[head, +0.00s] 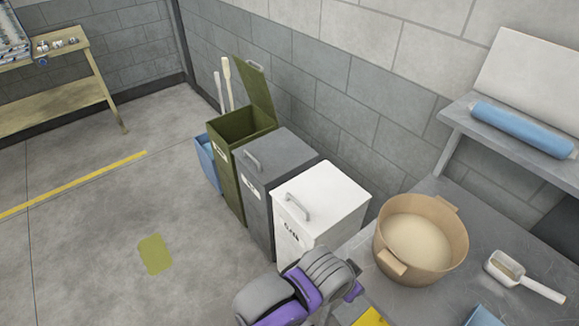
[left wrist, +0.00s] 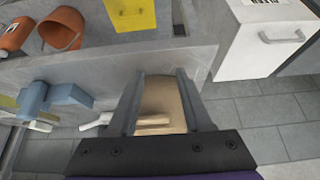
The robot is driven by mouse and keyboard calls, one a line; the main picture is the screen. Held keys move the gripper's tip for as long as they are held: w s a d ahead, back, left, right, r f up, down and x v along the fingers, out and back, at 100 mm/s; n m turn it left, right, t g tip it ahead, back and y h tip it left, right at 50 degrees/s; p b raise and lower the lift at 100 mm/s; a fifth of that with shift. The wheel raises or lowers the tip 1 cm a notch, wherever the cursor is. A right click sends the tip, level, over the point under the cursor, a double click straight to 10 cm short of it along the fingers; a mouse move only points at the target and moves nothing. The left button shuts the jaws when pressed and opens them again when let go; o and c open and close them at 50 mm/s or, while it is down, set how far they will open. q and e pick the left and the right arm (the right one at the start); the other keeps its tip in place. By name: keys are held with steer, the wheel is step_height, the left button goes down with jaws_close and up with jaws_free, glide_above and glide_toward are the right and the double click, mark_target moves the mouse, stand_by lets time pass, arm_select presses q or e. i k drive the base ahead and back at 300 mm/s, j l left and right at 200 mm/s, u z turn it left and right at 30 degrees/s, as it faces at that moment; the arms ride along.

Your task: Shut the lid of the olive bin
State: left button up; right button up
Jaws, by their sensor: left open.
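The olive bin (head: 228,175) stands in a row of bins along the wall, at the centre left of the head view. Its lid (head: 258,90) is raised and tilts back toward the wall, so the bin's mouth is open. My left gripper (left wrist: 168,75) shows in the left wrist view with its two fingers apart and nothing held. It is well away from the olive bin, by the workbench. In the head view a purple and grey arm part of mine is at the bottom centre, its fingers not clear. My right gripper is not in view.
A grey bin (head: 283,155) and a white bin (head: 325,200), both with shut lids, stand between the olive bin and the workbench (head: 455,295). A blue bin (head: 206,160) is beyond the olive one. A tan tub (head: 422,240) is on the bench. The floor left of the bins is clear.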

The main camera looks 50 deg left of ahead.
mark_target(253, 78)
steer(key=u, duration=2.2)
steer(key=i+j, duration=0.3)
steer(key=i, duration=0.2)
